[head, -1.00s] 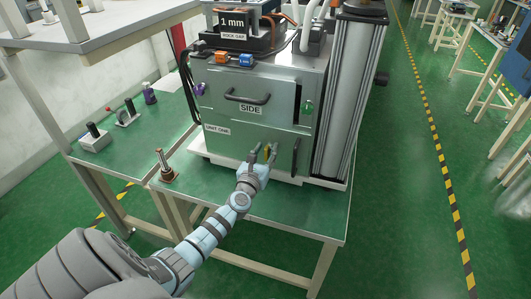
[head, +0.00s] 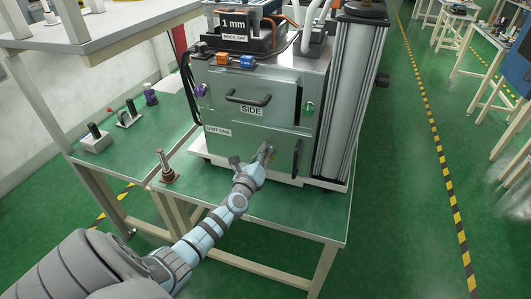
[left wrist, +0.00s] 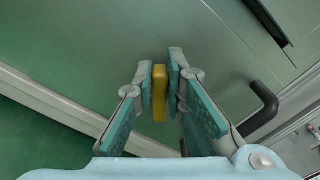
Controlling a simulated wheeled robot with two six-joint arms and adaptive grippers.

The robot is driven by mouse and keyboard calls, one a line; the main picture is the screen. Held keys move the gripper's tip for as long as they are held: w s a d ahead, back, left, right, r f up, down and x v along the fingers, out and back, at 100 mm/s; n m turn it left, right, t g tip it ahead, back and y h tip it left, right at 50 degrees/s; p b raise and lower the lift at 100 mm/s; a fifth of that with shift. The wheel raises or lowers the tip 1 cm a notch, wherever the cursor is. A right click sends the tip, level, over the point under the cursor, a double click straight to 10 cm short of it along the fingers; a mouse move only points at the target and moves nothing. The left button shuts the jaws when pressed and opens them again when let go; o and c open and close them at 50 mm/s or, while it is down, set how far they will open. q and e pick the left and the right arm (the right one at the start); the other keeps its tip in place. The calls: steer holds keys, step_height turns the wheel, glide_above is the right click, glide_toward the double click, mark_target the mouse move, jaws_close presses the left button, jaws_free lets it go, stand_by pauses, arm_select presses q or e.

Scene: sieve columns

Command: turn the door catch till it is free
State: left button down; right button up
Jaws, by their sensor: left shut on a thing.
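The door catch (left wrist: 160,92) is a small yellow bar on the lower front of the grey-green cabinet door (head: 245,148). In the left wrist view it stands between my left gripper's two fingers, and they are shut on it. The catch lies slanted to the cabinet's bottom edge. In the head view my left gripper (head: 267,153) is at the lower right of the door, and its fingers hide the catch. The left gripper also shows in the left wrist view (left wrist: 160,78). My right gripper is in neither view.
A black door handle (head: 297,156) is close to the right of my left gripper, and shows in the left wrist view (left wrist: 262,108). Above is a panel with another handle (head: 248,98).

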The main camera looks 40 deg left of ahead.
arm_select(q)
steer(key=shift+n, duration=0.4)
steer(key=c, duration=1.6)
jaws_free()
steer(key=shift+o, duration=0.2)
